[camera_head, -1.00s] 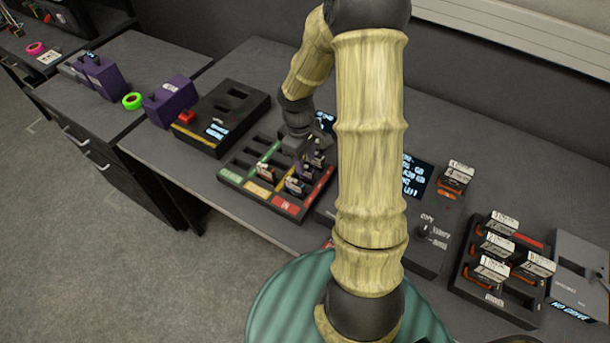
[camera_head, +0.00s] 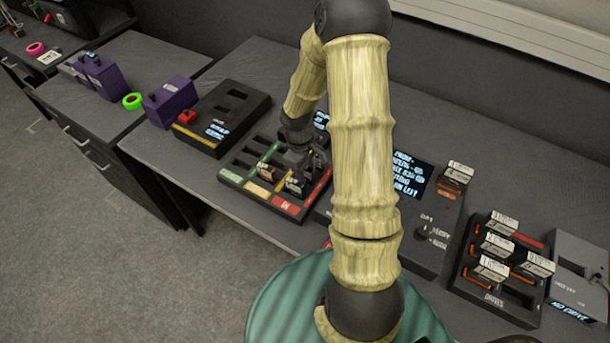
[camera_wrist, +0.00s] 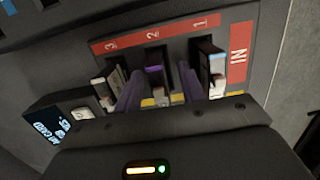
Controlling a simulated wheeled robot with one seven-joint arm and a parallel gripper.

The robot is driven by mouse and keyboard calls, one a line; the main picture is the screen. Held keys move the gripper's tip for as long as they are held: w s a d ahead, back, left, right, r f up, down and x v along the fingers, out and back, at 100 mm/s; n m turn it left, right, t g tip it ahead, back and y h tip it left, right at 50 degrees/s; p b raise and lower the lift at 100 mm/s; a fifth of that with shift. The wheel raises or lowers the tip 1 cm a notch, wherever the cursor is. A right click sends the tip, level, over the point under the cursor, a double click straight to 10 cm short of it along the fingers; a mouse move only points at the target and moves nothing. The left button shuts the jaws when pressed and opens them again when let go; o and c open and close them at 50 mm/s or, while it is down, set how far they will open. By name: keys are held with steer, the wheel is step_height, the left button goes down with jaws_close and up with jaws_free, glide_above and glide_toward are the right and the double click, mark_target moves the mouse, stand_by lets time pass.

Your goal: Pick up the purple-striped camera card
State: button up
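The purple-striped camera card (camera_wrist: 155,84) stands in the middle slot, marked 2, of the red IN section of the card tray (camera_wrist: 178,33). In the wrist view my gripper (camera_wrist: 159,84) has its two fingers on either side of this card, with narrow gaps visible, so it looks open. Other cards stand beside it, one in slot 1 (camera_wrist: 211,68) and one in slot 3 (camera_wrist: 113,80). In the head view my gripper (camera_head: 298,158) is low over the tray (camera_head: 231,178) and hides the purple-striped card.
Neighbouring cards stand close to both fingers. A dark console with a lit display (camera_head: 409,174) is right of the tray. A drive rack (camera_head: 466,291) with several white-topped drives stands farther right. A black box (camera_head: 226,118) and purple case (camera_head: 170,101) are on the left.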

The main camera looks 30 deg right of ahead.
jaws_close()
step_height(320, 180, up, 10)
steer(key=shift+r, duration=0.1)
stand_by(0.6)
stand_by(0.5)
